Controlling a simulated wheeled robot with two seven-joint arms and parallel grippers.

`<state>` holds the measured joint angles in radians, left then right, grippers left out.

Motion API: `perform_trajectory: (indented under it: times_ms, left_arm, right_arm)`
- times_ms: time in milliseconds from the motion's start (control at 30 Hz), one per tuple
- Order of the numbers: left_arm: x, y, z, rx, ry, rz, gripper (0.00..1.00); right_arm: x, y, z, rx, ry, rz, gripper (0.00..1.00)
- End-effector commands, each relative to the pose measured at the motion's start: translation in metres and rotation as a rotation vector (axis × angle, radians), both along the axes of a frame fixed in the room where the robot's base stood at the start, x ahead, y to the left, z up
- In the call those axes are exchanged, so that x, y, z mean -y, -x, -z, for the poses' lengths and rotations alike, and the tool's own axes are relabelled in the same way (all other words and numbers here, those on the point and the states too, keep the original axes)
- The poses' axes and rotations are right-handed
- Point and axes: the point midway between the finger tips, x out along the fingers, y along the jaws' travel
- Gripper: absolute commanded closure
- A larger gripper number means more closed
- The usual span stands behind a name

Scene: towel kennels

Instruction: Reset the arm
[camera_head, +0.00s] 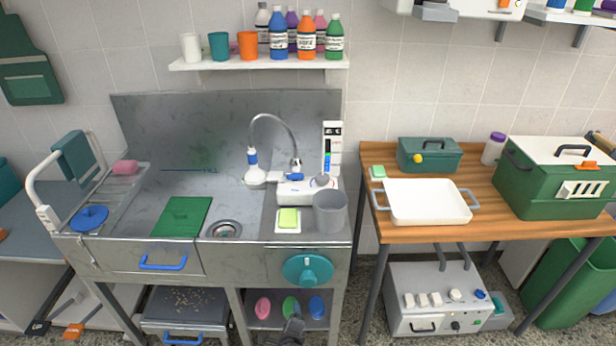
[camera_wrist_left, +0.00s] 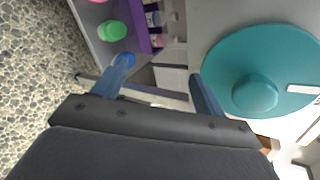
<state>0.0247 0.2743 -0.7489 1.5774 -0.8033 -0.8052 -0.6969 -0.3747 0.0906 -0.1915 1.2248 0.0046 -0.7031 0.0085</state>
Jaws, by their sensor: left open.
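My left gripper (camera_wrist_left: 160,82) shows in the left wrist view with its two blue fingers spread apart and nothing between them. My right gripper is not in either view.
The lower shelf holds pink, green (camera_head: 290,306) and blue (camera_head: 317,306) oval items close to my left gripper. The steel sink (camera_head: 200,255) stands above. A wooden table (camera_head: 420,233) with a white tray (camera_head: 430,218) stands right, over a grey control box (camera_head: 435,310).

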Motion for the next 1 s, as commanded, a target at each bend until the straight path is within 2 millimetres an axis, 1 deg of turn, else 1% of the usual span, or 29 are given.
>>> perform_trajectory:
  times_ms: [33, 133, 267, 300, 367, 400, 467, 500, 567, 600, 667, 767, 800, 867, 900, 967, 1000]
  left_arm:
    - [-0.007, 0.001, 0.012, -0.038, 0.107, -0.07, 0.28]
    - [-0.024, 0.005, 0.037, -0.118, 0.346, -0.239, 0.28]
    - [-0.045, 0.021, 0.075, -0.225, 0.633, -0.481, 0.28]
    - [-0.052, 0.028, 0.088, -0.257, 0.714, -0.561, 0.28]
    - [-0.061, 0.041, 0.107, -0.303, 0.819, -0.672, 0.28]
    - [-0.068, 0.051, 0.12, -0.333, 0.882, -0.745, 0.28]
    - [-0.076, 0.067, 0.139, -0.374, 0.963, -0.846, 0.28]
    - [-0.082, 0.078, 0.151, -0.399, 1.005, -0.906, 0.28]
    - [-0.09, 0.096, 0.168, -0.436, 1.053, -0.984, 0.28]
    - [-0.095, 0.11, 0.18, -0.46, 1.076, -1.029, 0.28]
    - [-0.103, 0.131, 0.197, -0.494, 1.108, -1.096, 0.28]
    - [-0.118, 0.173, 0.226, -0.541, 1.146, -1.207, 0.28]
    - [-0.124, 0.192, 0.238, -0.556, 1.154, -1.25, 0.28]
    - [-0.134, 0.223, 0.255, -0.57, 1.156, -1.309, 0.28]
    - [-0.14, 0.244, 0.265, -0.577, 1.149, -1.342, 0.28]
    - [-0.146, 0.274, 0.277, -0.589, 1.142, -1.385, 0.28]
    - [-0.148, 0.292, 0.284, -0.597, 1.137, -1.408, 0.28]
  right_arm:
    - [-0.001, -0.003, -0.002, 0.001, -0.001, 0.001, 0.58]
    - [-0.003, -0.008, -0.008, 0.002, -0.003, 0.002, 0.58]
    - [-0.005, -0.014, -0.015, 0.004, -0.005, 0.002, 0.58]
    - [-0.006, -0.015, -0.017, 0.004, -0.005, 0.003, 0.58]
    - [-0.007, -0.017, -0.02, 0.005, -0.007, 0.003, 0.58]
    - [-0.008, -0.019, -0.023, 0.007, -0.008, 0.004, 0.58]
    - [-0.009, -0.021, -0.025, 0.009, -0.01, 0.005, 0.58]
    - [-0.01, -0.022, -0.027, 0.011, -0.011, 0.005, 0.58]
    - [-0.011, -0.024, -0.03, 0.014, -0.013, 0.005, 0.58]
    - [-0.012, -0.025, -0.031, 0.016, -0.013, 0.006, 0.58]
    - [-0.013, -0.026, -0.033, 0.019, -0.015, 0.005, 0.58]
    - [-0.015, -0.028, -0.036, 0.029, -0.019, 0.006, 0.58]
    - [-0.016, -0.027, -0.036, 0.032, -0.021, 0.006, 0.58]
    - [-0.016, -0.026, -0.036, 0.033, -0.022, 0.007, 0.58]
    - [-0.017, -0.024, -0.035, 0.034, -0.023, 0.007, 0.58]
    - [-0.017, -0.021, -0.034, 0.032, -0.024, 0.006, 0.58]
    - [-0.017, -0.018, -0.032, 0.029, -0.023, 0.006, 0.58]
